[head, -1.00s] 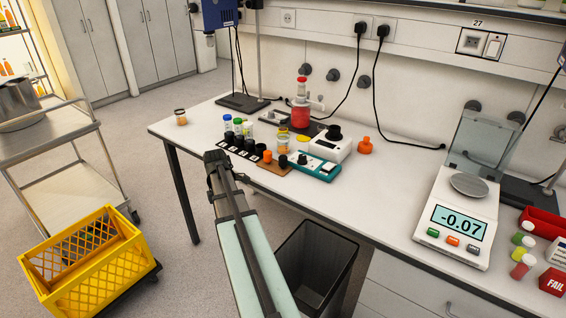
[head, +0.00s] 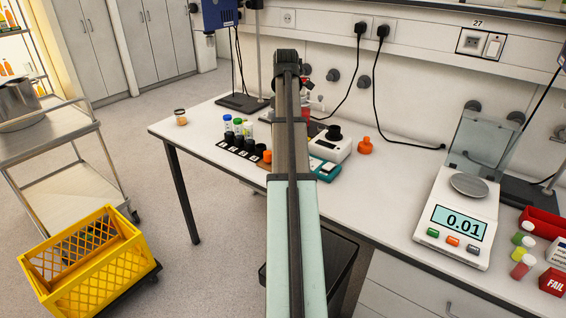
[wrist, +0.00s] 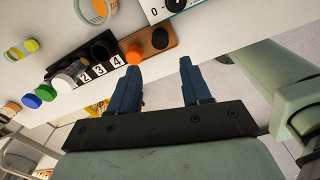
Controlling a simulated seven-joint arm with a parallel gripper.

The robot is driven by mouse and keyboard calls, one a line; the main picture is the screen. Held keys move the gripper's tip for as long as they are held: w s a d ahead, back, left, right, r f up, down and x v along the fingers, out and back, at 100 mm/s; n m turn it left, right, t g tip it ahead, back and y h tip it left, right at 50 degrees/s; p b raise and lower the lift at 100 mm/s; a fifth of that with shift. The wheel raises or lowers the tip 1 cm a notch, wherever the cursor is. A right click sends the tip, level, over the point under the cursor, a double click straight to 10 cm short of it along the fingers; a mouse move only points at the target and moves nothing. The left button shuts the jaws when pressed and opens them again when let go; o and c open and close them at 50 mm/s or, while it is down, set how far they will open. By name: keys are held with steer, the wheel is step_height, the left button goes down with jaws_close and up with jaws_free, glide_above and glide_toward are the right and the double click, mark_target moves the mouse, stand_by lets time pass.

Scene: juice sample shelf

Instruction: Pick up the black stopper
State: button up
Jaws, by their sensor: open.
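The black stopper (wrist: 160,38) shows in the wrist view as a dark disc on a brown board (wrist: 147,41), with an orange stopper (wrist: 134,54) left of it. In the head view my arm hides the black stopper, while the orange one (head: 266,156) shows beside the arm. My gripper (wrist: 158,65) is open in the wrist view, with its two blue fingers apart and nothing between them. The black stopper lies beyond the fingertips, near the gap between them. The gripper's fingers are hidden in the head view.
A numbered rack with capped vials (head: 238,127) stands left of the board. A teal device (head: 327,170) and a white instrument (head: 330,148) stand right of it. A balance (head: 456,214) is farther right. A dark bin (head: 340,262) stands below the bench edge.

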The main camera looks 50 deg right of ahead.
step_height(320, 180, down, 14)
steer(key=shift+w+a+r, duration=0.1)
steer(key=shift+r, duration=0.1)
stand_by(0.6)
steer(key=c, duration=0.8)
steer(key=shift+r, duration=0.1)
step_height(320, 180, up, 9)
steer(key=w+d+r+m, duration=0.1)
steer(key=w+d+m, duration=0.1)
steer(key=w+d, duration=0.5)
steer(key=w+d+r+m, duration=0.2)
steer(key=w+d, duration=0.5)
steer(key=d, duration=0.6)
steer(key=shift+w+d+r+m, duration=0.25)
steer(key=shift+w+m, duration=0.15)
steer(key=shift+m, duration=0.3)
